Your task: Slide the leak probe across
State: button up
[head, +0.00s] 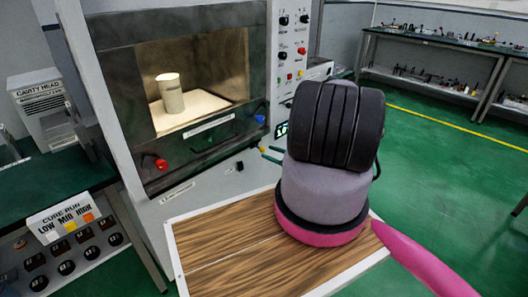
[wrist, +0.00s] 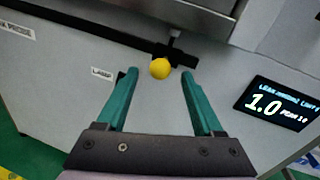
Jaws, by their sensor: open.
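The leak probe appears to be the small yellow ball (wrist: 160,68) on a dark rail under the microwave cabinet's door, in the wrist view. It also shows as a tiny yellow dot (head: 262,150) in the head view. My gripper (wrist: 158,76) is open, with one teal finger on each side of the ball near the tips. Gaps show between the ball and both fingers; depth is hard to judge. In the head view my gripper (head: 268,154) is mostly hidden behind my own arm.
A lit display (wrist: 272,104) reading 1.0 is right of my gripper on the cabinet front. The microwave cabinet (head: 198,85) holds a pale cylinder (head: 170,93) behind its window. Red (head: 161,164) and blue (head: 260,118) knobs flank the door's lower edge.

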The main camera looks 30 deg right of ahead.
jog(key=v, duration=0.6)
jog(key=shift+s, duration=0.1)
dwell(0.3)
